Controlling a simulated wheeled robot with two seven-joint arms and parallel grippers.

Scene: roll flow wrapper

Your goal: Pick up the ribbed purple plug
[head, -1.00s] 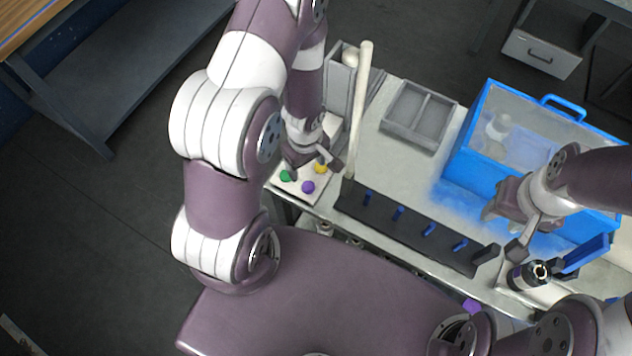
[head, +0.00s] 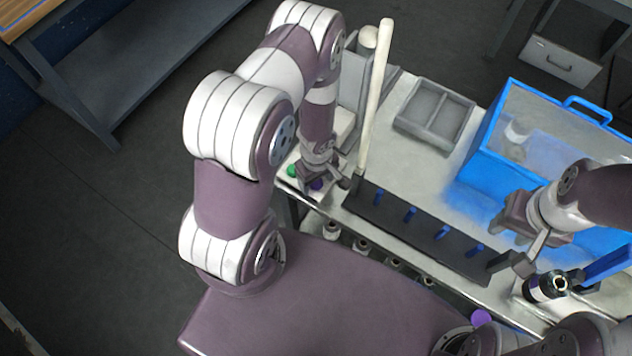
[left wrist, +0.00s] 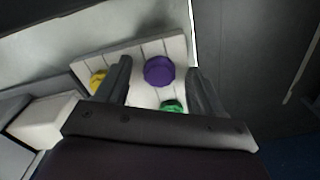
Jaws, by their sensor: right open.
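The purple plug (left wrist: 159,71) sits on a white board (left wrist: 178,45) in the left wrist view, between the spread fingers of my left gripper (left wrist: 157,75) as seen from there. Its ribs are hard to make out. In the head view the purple plug (head: 317,184) is partly hidden by my left gripper (head: 323,188), which is low over the board. My left gripper is open and empty; contact with the plug cannot be told. My right gripper (head: 512,250) is open at the right, near a dark bottle (head: 548,287).
A green plug (left wrist: 172,106) and a yellow plug (left wrist: 98,80) are close to the left fingers. A pale upright rod (head: 374,95) and a black rack with blue pegs (head: 430,235) stand beside the board. A grey tray (head: 433,116) and blue box (head: 482,160) lie beyond.

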